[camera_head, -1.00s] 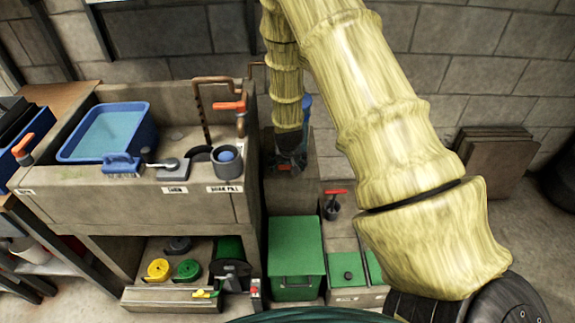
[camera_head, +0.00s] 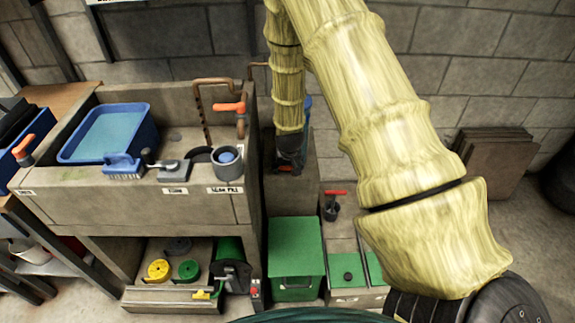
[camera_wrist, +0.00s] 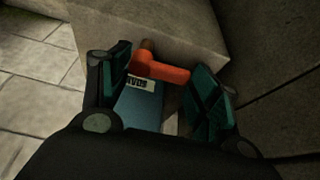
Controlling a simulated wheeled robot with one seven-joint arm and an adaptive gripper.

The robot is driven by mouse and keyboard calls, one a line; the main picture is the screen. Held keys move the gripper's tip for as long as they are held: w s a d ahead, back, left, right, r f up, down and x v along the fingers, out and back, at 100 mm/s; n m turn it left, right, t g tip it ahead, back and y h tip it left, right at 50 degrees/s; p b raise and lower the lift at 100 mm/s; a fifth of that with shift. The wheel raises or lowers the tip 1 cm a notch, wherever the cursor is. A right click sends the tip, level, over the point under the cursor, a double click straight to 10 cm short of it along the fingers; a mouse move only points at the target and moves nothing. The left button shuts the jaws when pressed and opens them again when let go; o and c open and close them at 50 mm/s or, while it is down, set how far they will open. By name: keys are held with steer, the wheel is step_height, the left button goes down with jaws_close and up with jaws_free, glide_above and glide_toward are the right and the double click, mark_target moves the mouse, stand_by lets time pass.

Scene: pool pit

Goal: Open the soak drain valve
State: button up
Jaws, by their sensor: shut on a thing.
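An orange lever handle (camera_wrist: 160,69) lies between the two finger pads of my gripper (camera_wrist: 170,73) in the wrist view. A partly readable label (camera_wrist: 139,84), seen upside down, sits beside it on a blue surface. My gripper is shut on the orange handle, which spans much of the space between the pads. In the head view my gripper (camera_head: 289,152) points down beside the right side of the concrete sink. Only a little of the orange handle (camera_head: 291,169) shows beneath it. The valve body under the handle is mostly hidden.
Another orange lever (camera_head: 230,106) is on the copper pipe at the sink's right end. A red-handled valve (camera_head: 335,194) stands to the right, past the green bin (camera_head: 296,250). The concrete sink (camera_head: 130,200) is close on the left. A block wall is behind.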

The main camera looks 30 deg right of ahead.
steer(key=n+p, duration=0.1)
steer(key=n+y+p, duration=0.1)
steer(key=n, duration=0.1)
steer(key=shift+s+r, duration=0.1)
steer(key=shift+s, duration=0.25)
steer(key=shift+s+d+n+t+y+p, duration=0.15)
steer(key=shift+n+t+y+p, duration=0.3)
steer(key=shift+n, duration=0.75)
steer(key=shift+s, duration=0.1)
steer(key=o, duration=1)
steer(key=shift+v, duration=5.9)
steer(key=shift+d, duration=0.1)
